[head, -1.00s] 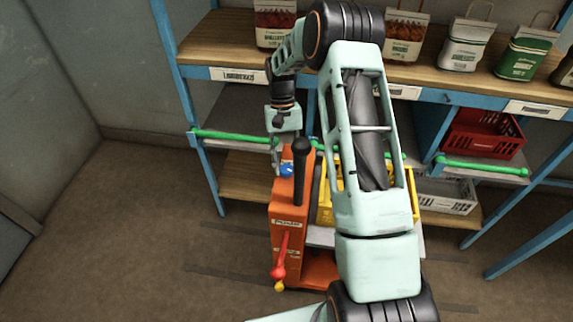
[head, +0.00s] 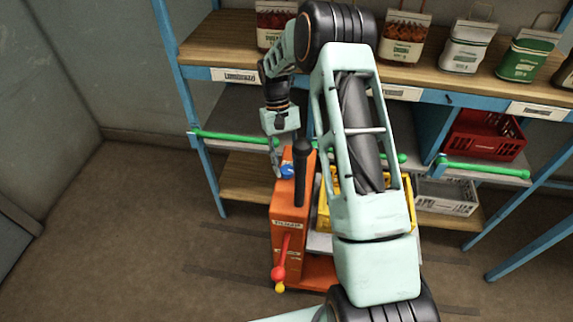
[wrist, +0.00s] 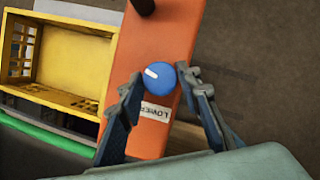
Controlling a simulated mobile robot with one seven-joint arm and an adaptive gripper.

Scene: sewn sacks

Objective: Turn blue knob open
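The blue knob (wrist: 160,78) sits on the top face of the orange machine (wrist: 145,45), and a white mark shows on it. In the head view the knob (head: 287,170) is partly hidden by my gripper (head: 276,158). In the wrist view the fingers of my gripper (wrist: 164,82) stand apart, one on each side of the knob. The right fingertip is very close to the knob; I cannot tell whether it touches. The left fingertip is slightly apart from it. A white label reading "LOWER" (wrist: 155,112) lies beside the knob.
A black handle (head: 302,160) rises from the machine close to the knob. A red lever (head: 281,262) is on its front. A yellow crate (wrist: 75,57) stands beside it. The shelf with green rails (head: 238,136) is behind. Floor to the left is clear.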

